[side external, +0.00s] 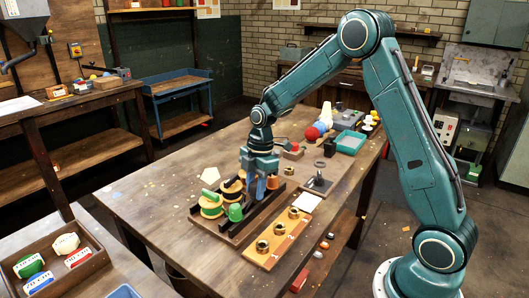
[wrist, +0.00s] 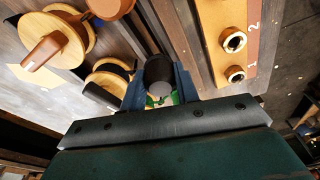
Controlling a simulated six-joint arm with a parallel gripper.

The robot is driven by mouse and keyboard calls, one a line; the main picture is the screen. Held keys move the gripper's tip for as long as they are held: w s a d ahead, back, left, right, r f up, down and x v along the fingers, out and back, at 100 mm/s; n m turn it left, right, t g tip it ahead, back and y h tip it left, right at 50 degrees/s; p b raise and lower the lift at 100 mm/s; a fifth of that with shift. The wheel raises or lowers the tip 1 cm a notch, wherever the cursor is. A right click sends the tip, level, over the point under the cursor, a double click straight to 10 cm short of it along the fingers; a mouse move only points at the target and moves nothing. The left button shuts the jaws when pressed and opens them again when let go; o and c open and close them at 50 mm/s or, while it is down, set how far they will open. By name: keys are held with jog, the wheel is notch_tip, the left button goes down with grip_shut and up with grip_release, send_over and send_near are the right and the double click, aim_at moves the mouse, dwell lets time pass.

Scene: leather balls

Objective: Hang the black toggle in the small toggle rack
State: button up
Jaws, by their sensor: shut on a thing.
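My gripper (side external: 260,188) is over the dark-railed rack (side external: 224,236) on the wooden table, its blue fingers pointing down. In the wrist view the fingers (wrist: 160,86) are shut on a dark cylindrical piece, which looks like the black toggle (wrist: 158,70). Its lower part and any contact with the rack are hidden. A bit of green shows between the fingers below it. Wooden spool-like pieces (wrist: 68,38) lie to the left of the fingers in the wrist view. I cannot tell for sure which part is the small toggle rack.
An orange board (side external: 278,240) with brass rings, numbered in the wrist view, lies beside the rack. A green piece (side external: 235,213) stands close to my gripper. A red ball (side external: 312,134), a teal tray (side external: 350,142) and a dark stand (side external: 319,184) are farther back. The table's left part is clear.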

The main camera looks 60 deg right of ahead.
jog(key=shift+f, duration=0.8)
dwell(0.7)
jog(key=o, duration=1)
jog(key=shift+r, duration=0.1)
notch_tip(320, 180, up, 14)
jog(key=d, duration=0.2)
jog(key=shift+s+f, duration=0.2)
jog(key=shift+s, duration=0.05)
